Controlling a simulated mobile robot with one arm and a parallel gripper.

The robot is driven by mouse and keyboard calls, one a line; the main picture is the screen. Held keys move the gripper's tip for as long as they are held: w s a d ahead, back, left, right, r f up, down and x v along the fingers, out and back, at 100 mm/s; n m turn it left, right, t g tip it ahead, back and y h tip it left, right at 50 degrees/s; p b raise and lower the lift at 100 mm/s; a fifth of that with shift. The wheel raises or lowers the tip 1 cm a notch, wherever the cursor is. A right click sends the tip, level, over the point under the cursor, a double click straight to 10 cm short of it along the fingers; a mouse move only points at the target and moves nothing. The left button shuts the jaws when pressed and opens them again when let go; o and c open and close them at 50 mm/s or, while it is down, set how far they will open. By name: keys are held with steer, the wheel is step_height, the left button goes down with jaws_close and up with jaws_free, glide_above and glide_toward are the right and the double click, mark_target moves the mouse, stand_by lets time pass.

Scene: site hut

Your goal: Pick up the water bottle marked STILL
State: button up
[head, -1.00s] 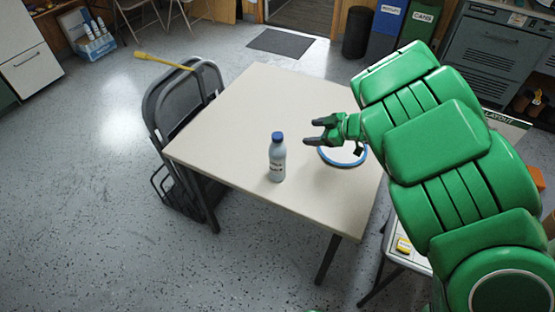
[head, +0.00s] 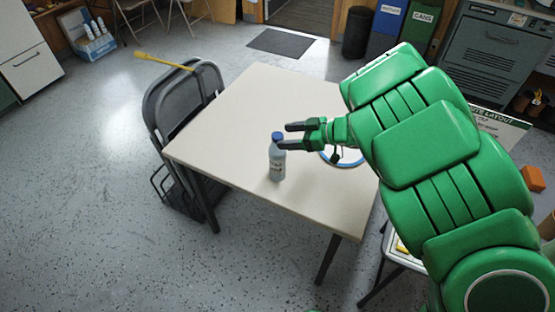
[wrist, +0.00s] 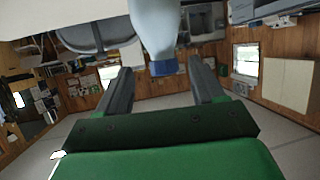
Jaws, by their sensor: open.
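The water bottle (head: 277,160) stands upright on the cream table (head: 240,110), with a blue cap and a pale blue body. Its label is too small to read for certain in the head view. My gripper (head: 290,136) is open at about cap height, its fingers pointing left toward the bottle. In the wrist view the bottle (wrist: 155,30) appears upside down, its cap lying between the two open fingers (wrist: 160,85) in the picture. Neither finger visibly touches it, and I cannot tell how far the cap is inside the jaws.
A white plate with a blue rim (head: 343,160) lies partly hidden behind my gripper. Grey folding chairs (head: 180,105) stand against the table's left edge, with a yellow-handled tool (head: 160,60) across them. The table's far part is clear.

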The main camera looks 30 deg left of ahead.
mark_target(278, 138)
steer(key=shift+s+x, duration=0.2)
steer(key=shift+x, duration=1.9)
jaws_close()
